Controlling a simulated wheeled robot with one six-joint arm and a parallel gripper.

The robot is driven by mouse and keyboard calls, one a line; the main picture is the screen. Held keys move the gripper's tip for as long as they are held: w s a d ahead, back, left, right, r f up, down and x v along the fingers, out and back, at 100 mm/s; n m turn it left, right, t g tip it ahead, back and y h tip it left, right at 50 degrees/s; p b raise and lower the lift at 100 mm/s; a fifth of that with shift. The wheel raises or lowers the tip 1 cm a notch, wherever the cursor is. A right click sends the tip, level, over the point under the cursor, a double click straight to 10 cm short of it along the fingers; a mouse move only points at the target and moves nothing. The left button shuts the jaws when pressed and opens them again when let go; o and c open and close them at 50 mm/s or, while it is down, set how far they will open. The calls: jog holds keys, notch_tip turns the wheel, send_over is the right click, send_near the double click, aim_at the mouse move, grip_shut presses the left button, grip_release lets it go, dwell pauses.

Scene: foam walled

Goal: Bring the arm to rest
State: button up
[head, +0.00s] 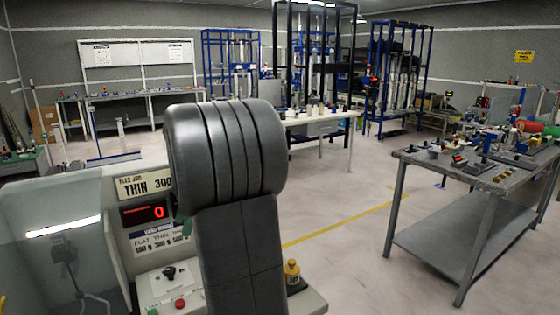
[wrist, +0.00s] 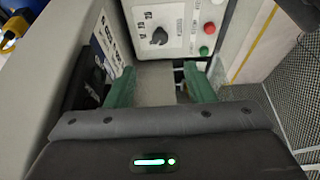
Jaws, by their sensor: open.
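My gripper (wrist: 160,88) shows in the wrist view with its two green fingers apart and nothing between them. It hangs over a light grey machine, close to a control panel (wrist: 178,25) with a black knob and red and green buttons. In the head view my dark grey arm rises in front of the machine (head: 95,190) and hides part of it. The gripper itself is mostly hidden there; only a bit of green shows beside the arm.
The machine has a red display (head: 147,212) reading 0 and a clear guard (head: 55,240) at left. A brass weight (head: 292,272) stands right of my arm. A grey workbench (head: 455,245) with tools stands at right. Open floor (head: 345,230) lies between.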

aim_at(171, 270)
jog(key=x, duration=1.3)
jog(key=shift+f+b, duration=0.1)
jog(key=shift+b, duration=0.3)
jog(key=shift+a+f+m, duration=0.1)
jog(key=shift+m, duration=0.2)
jog(key=shift+s+m+t+p, duration=0.15)
jog(key=shift+m+t+p, duration=0.25)
jog(key=shift+m, duration=0.4)
jog(key=shift+m+t+p, duration=0.3)
jog(key=shift+m+p, duration=0.05)
jog(key=shift+m, duration=0.55)
jog(key=m+p, duration=0.1)
jog(key=m, duration=0.1)
jog(key=m+t+p, duration=0.1)
jog(key=p, duration=0.1)
jog(key=shift+s+m+t+y, duration=0.15)
jog(key=shift+m+t+y, duration=0.15)
jog(key=shift+m, duration=0.1)
jog(key=m+t+p, duration=0.1)
jog(key=m+p, duration=0.1)
jog(key=p, duration=0.1)
jog(key=m+p, duration=0.3)
jog(key=shift+s+t+h, duration=0.1)
jog(key=shift+t+h, duration=0.3)
jog(key=shift+m+t+p, duration=0.3)
jog(key=shift+m+p, duration=0.5)
jog(key=shift+m, duration=0.3)
jog(key=shift+m+h, duration=0.3)
jog(key=shift+m, duration=0.2)
